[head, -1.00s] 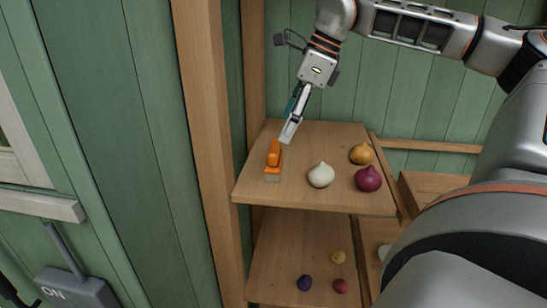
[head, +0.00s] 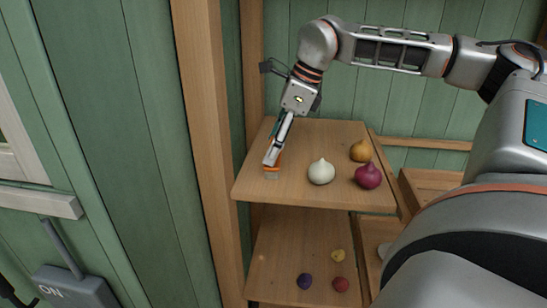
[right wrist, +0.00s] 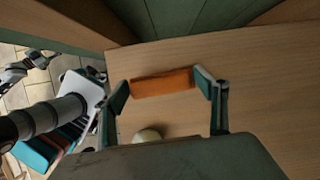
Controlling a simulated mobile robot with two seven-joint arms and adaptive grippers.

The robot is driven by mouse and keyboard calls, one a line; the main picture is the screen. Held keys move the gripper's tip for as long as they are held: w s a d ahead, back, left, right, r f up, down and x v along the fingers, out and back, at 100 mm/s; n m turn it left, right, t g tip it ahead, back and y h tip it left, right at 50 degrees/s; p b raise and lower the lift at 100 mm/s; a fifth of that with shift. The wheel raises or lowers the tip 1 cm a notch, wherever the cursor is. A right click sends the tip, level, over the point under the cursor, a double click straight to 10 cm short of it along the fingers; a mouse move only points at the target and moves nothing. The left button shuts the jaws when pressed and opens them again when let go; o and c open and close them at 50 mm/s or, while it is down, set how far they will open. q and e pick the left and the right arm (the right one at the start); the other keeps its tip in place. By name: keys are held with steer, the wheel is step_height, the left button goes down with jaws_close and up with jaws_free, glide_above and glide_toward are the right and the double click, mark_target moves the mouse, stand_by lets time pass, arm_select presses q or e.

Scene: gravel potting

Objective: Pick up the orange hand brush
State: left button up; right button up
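The orange hand brush (head: 271,171) lies on the upper wooden shelf near its left side, mostly hidden behind my right gripper in the head view. My right gripper (head: 270,161) points down at it. In the right wrist view the brush's orange block (right wrist: 162,83) lies between the two spread fingers of my right gripper (right wrist: 164,88), one finger near each end. The fingers look open; contact with the brush cannot be told. My left gripper is not in the head view; a small grey-black arm part at the left of the right wrist view may be my left arm.
A white onion (head: 321,171), a red onion (head: 368,176) and a yellow onion (head: 361,151) stand on the upper shelf (head: 300,198) right of the brush. Small bulbs lie on the lower shelf (head: 270,270). A wooden post (head: 205,130) rises close on the left.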

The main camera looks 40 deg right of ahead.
steer(key=c, duration=0.6)
steer(key=shift+c, duration=0.2)
steer(key=shift+r, duration=0.1)
steer(key=shift+s+d+r, duration=0.1)
steer(key=shift+d+r, duration=0.05)
steer(key=shift+r, duration=0.15)
step_height(320, 180, up, 11)
steer(key=s+d, duration=1.2)
steer(key=s, duration=0.3)
steer(key=shift+s, duration=0.2)
steer(key=shift+d+f, duration=0.1)
steer(key=o, duration=0.5)
steer(key=c, duration=0.3)
